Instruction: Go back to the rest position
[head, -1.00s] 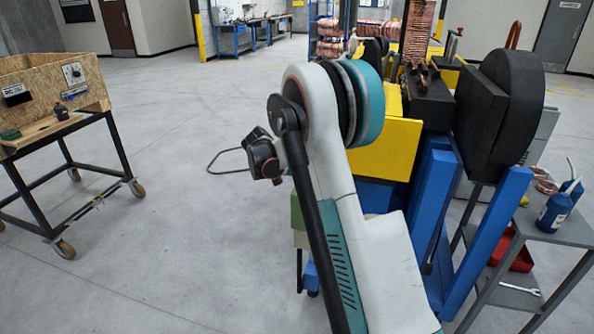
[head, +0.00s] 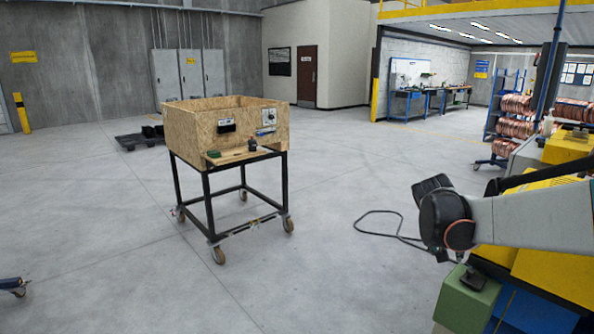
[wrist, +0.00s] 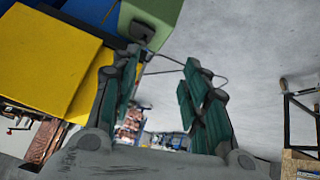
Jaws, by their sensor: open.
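My gripper (wrist: 163,75) shows in the wrist view with its two teal-padded fingers apart and nothing between them. Beyond the fingers I see grey floor, a loose cable (wrist: 165,68) and blurred shelving far off. In the head view my white arm reaches in from the right edge in front of the yellow and blue machine (head: 545,275). I cannot make out the gripper fingers there. The machine's yellow side (wrist: 50,65) is close to the left of the fingers in the wrist view.
A wooden crate on a wheeled black frame (head: 195,126) stands on the open floor at centre left. A green block (head: 467,300) sits beside my arm. A looped cable (head: 375,225) lies on the floor. Coil racks (head: 515,110) stand at the back right.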

